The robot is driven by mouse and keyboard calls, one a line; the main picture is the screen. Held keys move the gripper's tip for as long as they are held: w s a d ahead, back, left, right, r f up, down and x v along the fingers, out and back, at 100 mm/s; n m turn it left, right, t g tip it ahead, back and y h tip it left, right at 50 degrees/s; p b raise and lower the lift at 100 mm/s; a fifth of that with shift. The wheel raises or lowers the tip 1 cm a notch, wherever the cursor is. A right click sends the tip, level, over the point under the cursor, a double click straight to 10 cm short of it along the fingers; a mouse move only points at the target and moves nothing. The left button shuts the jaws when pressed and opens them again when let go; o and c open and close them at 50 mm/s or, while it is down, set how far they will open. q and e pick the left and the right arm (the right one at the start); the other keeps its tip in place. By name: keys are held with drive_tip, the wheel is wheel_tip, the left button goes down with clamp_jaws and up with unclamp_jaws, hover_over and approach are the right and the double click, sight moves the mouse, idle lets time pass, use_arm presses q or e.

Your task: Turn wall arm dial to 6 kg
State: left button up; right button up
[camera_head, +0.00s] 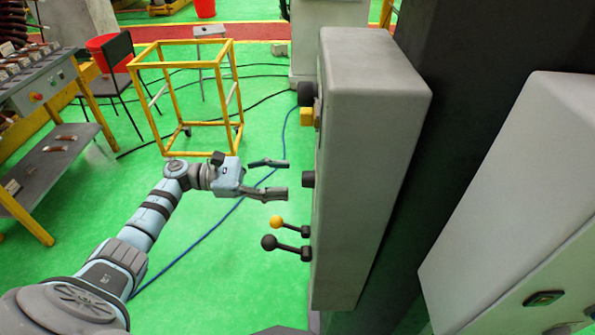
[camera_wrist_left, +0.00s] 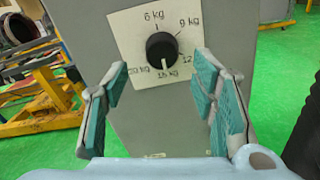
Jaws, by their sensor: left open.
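The wall box (camera_head: 370,130) is a tall grey cabinet right of centre in the head view. The dial (camera_head: 308,179) shows there as a dark knob on its left-facing side. In the left wrist view the dial (camera_wrist_left: 161,48) is a round black knob on a white plate (camera_wrist_left: 126,32) marked 6, 9, 12, 15 and 20 kg. 6 kg is at the top; the knob's white mark appears to point down at 15 kg. My left gripper (camera_head: 286,178) is open and empty, facing the dial with a gap. Its fingers flank the dial in the wrist view (camera_wrist_left: 162,88). My right gripper is not in view.
Below the dial, a yellow-knobbed lever (camera_head: 277,222) and a black-knobbed lever (camera_head: 270,243) stick out. A black knob (camera_head: 306,93) is above. Another grey box (camera_head: 515,200) stands right. A yellow frame (camera_head: 187,98) stands on the green floor, left.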

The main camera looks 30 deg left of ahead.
sight(308, 179)
use_arm(q)
drive_tip(key=x, duration=0.4)
drive_tip(key=shift+d+p, duration=0.25)
drive_tip(key=shift+p, duration=0.1)
drive_tip(key=shift+c, duration=0.9)
drive_tip(key=c, duration=1)
drive_tip(key=shift+o, duration=0.2)
